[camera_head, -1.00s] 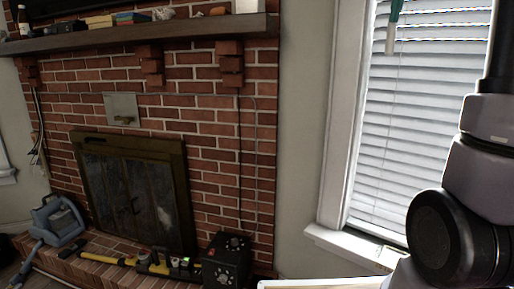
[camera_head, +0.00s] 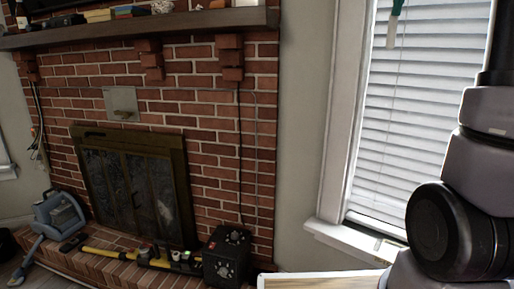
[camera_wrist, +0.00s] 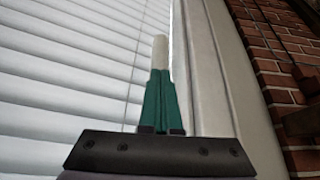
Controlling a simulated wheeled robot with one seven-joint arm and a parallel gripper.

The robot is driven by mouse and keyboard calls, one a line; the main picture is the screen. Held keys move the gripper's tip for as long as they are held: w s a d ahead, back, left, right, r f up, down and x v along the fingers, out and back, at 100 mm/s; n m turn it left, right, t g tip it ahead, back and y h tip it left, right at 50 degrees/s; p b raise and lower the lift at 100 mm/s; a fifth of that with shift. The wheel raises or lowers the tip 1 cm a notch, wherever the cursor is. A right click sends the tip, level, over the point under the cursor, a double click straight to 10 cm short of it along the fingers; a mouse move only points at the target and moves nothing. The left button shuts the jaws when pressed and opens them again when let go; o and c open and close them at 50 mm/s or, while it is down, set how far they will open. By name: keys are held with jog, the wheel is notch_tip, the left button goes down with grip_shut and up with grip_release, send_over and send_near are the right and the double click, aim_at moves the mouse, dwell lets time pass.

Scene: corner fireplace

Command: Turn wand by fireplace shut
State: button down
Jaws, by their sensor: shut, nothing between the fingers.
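The window blind (camera_head: 410,130) has white slats that lie nearly flat against each other, with thin grey lines between them. It also fills the left of the wrist view (camera_wrist: 60,80). A thin pale line, the wand or a cord, hangs down in front of the slats in the wrist view (camera_wrist: 135,68). My gripper (camera_wrist: 160,72) has green fingers pressed together, with a pale tip beyond them. In the head view my gripper (camera_head: 394,22) points down at the top of the blind. The fingers appear beside the thin line, not around it; whether they touch it is unclear.
The white window frame (camera_head: 345,110) stands close to the right of my gripper in the wrist view. The sill (camera_head: 345,238) juts out below. The brick fireplace (camera_head: 210,120) is to the left, with a black box (camera_head: 228,256) on its hearth.

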jog(key=shift+d, duration=0.15)
jog(key=shift+s, duration=0.2)
notch_tip(320, 180, up, 6)
jog(key=shift+s, duration=0.25)
dwell(0.4)
jog(key=s+a+f+y, duration=0.1)
jog(key=s+a+f, duration=0.4)
jog(key=s+f, duration=0.3)
jog(key=s+a+f+t+y, duration=0.1)
jog(key=s+a+f, duration=0.4)
jog(key=s+f, duration=0.3)
jog(key=s+a+f+m+y, duration=0.1)
jog(key=s+a+f, duration=0.5)
jog(key=f, duration=0.6)
jog(key=s, duration=0.2)
jog(key=shift+s+f+t+y, duration=0.3)
jog(key=shift+f, duration=0.05)
jog(key=shift+a, duration=0.1)
